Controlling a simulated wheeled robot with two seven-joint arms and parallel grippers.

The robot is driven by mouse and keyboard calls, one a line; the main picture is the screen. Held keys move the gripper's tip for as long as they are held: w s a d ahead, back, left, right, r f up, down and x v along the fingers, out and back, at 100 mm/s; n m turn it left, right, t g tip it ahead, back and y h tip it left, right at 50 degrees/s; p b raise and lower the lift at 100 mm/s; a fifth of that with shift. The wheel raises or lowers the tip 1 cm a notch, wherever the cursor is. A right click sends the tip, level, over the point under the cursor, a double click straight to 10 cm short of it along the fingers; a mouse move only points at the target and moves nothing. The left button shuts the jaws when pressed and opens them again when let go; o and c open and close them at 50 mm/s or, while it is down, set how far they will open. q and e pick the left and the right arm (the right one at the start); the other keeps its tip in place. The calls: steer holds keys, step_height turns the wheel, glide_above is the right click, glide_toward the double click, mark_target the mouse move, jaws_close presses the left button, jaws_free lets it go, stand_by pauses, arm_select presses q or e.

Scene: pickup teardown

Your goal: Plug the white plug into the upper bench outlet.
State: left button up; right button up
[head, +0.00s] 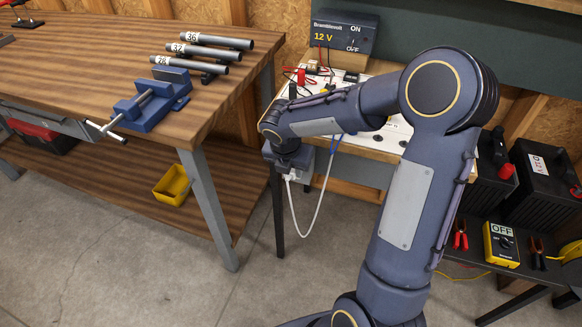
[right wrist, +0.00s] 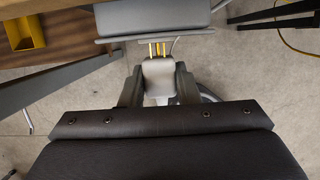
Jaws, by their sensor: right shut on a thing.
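My right gripper (right wrist: 158,82) is shut on the white plug (right wrist: 158,72), with one dark finger on each side of it. The plug's brass prongs show between its body and a grey housing (right wrist: 155,18) at the bench edge. Their far ends meet the housing's edge in the picture; I cannot tell whether they touch or enter it. In the head view the plug (head: 292,176) shows as a small white piece below my right wrist, beside the grey housing (head: 306,164), with its white cable (head: 309,229) hanging in a loop. The outlet openings are hidden. My left gripper is out of view.
The wooden workbench (head: 90,60) at left carries a blue vise (head: 150,100) and labelled pipes. A yellow bin (head: 172,185) sits on its lower shelf. Black batteries (head: 545,180) are at right. The floor in front is clear.

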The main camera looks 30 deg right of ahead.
steer(key=shift+w+d+p, duration=0.45)
steer(key=shift+w+d, duration=0.05)
steer(key=shift+d, duration=0.1)
stand_by(0.5)
steer(key=o, duration=1)
steer(key=shift+o, duration=0.2)
